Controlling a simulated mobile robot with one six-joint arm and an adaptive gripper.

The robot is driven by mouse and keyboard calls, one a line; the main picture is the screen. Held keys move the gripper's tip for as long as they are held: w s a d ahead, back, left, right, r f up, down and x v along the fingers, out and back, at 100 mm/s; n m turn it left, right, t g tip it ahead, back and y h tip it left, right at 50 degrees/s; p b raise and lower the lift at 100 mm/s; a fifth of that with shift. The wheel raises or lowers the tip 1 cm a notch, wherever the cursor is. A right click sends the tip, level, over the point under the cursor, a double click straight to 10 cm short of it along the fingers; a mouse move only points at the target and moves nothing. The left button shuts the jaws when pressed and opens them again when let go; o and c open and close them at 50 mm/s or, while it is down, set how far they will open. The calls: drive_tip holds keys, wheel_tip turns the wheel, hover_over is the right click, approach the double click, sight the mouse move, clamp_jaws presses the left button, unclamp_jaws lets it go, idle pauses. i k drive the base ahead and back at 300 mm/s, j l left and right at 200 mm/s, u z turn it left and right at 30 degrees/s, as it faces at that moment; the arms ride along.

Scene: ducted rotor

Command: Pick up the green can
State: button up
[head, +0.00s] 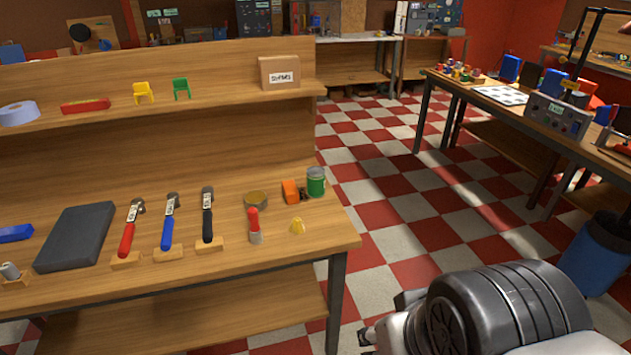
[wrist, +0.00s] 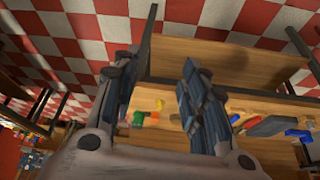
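The green can (head: 316,182) stands upright near the right end of the workbench in the head view, just right of an orange item. In the wrist view a small green spot that looks like the can (wrist: 138,118) shows beside the left finger, seen with the bench upside down. My gripper (wrist: 155,75) is open in the wrist view, its two fingers apart with nothing between them that it holds. It is well away from the can. In the head view my arm shows at the lower right, and the fingertips are mostly hidden there.
The workbench (head: 190,285) also holds an orange item (head: 290,191), a round tin (head: 256,199), a red-topped item (head: 254,225), a yellow piece (head: 297,226) and several hand tools. A raised shelf stands behind. A blue bin (head: 595,255) is at the right. Checkered floor (head: 400,190) lies clear between benches.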

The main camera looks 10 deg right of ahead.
sight(316, 175)
drive_tip(key=i+j, duration=0.6)
drive_tip(key=i, duration=0.15)
drive_tip(key=i+j, duration=0.6)
drive_tip(key=i, duration=0.15)
